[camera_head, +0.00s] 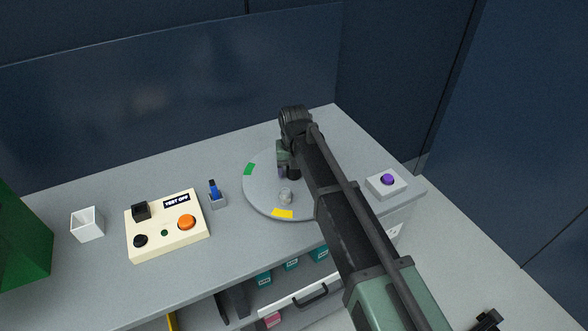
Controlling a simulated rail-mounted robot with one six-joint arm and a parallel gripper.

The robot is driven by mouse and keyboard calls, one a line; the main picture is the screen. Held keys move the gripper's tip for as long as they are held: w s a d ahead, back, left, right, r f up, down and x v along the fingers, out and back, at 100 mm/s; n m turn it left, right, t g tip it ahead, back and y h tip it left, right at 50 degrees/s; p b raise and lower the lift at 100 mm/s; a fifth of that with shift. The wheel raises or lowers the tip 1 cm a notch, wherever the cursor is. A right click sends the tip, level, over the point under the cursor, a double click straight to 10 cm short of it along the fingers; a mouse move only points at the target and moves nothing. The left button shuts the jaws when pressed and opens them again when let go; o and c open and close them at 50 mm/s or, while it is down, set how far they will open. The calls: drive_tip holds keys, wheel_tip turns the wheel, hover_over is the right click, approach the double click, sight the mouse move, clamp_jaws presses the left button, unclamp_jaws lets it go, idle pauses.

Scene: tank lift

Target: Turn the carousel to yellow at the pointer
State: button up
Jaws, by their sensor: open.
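The carousel (262,192) is a round grey disc lying flat on the worktop. A yellow mark (282,213) sits on its near edge and a green mark (249,169) on its left edge. A small grey knob (286,196) stands on the disc. My gripper (287,173) is over the far middle part of the disc, beyond the knob; it is open. I cannot tell whether its tips touch the disc. My arm hides the right part of the disc. I cannot make out a pointer.
Left of the carousel are a small holder with a blue item (215,194), a cream control box (166,226) with an orange button, and a white cup (87,225). A purple button box (387,183) stands right.

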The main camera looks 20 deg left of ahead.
wheel_tip(320, 180, up, 10)
drive_tip(key=p, duration=0.9)
drive_tip(key=shift+r, duration=0.2)
drive_tip(key=shift+f, duration=0.2)
